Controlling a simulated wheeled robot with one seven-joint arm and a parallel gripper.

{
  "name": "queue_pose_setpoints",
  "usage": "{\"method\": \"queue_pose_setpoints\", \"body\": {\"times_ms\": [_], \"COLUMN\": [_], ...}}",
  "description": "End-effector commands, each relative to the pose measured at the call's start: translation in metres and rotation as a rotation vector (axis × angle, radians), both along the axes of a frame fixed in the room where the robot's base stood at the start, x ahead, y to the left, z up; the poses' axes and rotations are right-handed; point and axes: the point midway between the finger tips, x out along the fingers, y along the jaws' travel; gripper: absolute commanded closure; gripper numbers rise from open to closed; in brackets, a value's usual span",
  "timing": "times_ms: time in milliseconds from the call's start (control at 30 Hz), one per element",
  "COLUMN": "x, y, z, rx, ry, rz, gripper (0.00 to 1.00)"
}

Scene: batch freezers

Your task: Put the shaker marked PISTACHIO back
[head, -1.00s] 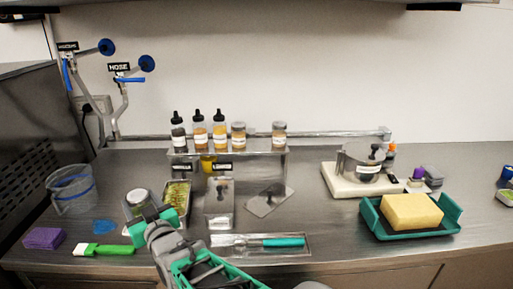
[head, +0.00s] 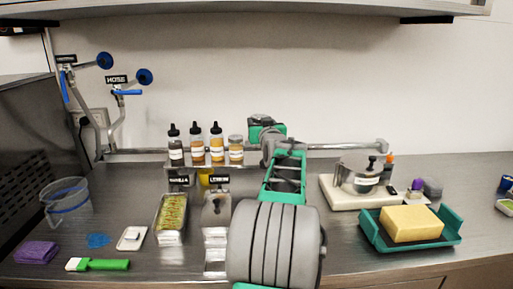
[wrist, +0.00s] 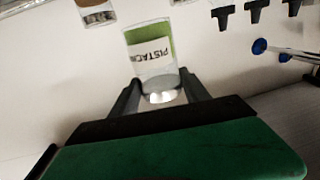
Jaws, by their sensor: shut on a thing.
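The shaker marked PISTACHIO (wrist: 152,58) is a clear jar with green contents above and a white label. In the wrist view it sits between the two dark fingers of my gripper (wrist: 160,96), which is shut on it. In the head view my gripper (head: 266,132) is over the right part of the bottle shelf (head: 204,160). My arm hides most of the shaker there, and I cannot tell whether it touches the shelf.
Several dark-capped bottles (head: 196,146) and another shaker (head: 236,150) stand on the shelf, left of my gripper. A lidded pot (head: 360,178) stands on a white base at right. A green tray (head: 447,238) holds a yellow sponge (head: 410,223).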

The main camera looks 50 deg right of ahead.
Motion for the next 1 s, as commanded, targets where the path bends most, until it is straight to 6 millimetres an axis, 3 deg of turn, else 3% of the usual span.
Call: {"method": "queue_pose_setpoints", "body": {"times_ms": [200,400,733,1000], "x": [0.043,0.064,0.072,0.072], "y": [-0.042,-0.064,-0.072,-0.072], "z": [-0.029,-0.067,-0.110,-0.113], "rx": [0.003,-0.001,-0.001,-0.002], "ry": [0.002,-0.001,-0.001,-0.002], "rz": [0.002,0.000,0.001,0.000], "gripper": [0.88,0.88,0.88,0.88]}}
